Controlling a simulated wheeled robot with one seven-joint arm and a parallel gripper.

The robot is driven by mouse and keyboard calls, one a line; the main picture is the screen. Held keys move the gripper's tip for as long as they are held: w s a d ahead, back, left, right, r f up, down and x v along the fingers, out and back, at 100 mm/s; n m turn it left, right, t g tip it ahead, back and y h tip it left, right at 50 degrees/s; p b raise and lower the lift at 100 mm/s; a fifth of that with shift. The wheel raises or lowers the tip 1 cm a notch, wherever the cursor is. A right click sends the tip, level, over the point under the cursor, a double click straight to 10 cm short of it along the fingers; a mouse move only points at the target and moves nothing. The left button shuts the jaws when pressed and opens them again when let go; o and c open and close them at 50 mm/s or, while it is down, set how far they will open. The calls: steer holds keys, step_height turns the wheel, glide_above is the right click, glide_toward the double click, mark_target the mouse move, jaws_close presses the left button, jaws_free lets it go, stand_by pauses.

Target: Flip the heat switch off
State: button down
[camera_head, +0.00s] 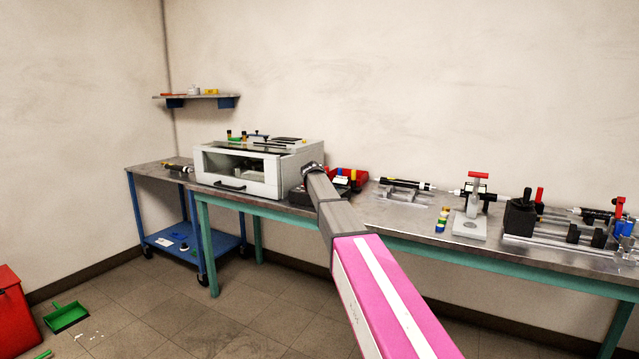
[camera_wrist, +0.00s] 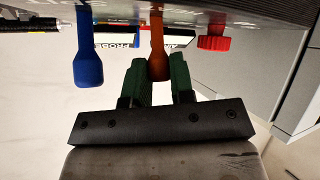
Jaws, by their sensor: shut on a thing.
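In the wrist view, an orange switch lever (camera_wrist: 157,40) hangs down from a panel at the top of the picture. The two green fingers of my gripper (camera_wrist: 160,76) stand on either side of its rounded end, shut on it. A blue lever (camera_wrist: 88,62) hangs to the left, outside the fingers, next to a label reading "PROBE" (camera_wrist: 118,41). The label beside the orange lever (camera_wrist: 177,39) is partly hidden, so I cannot read which switch it is.
A red knob (camera_wrist: 214,37) sits right of the orange lever. In the head view, a white windowed cabinet (camera_head: 245,170) stands left of my arm on the bench (camera_head: 385,215). A red bin (camera_head: 358,177) is just right. Clamps and fixtures (camera_head: 560,230) fill the bench's right end.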

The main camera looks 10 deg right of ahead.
steer(key=shift+s+f+t, duration=0.1)
steer(key=shift+s+t, duration=0.1)
steer(key=shift+t, duration=0.2)
steer(key=c, duration=1)
jaws_free()
steer(key=shift+a, duration=0.1)
steer(key=v, duration=1)
steer(key=shift+s+a, duration=0.2)
steer(key=shift+s, duration=0.05)
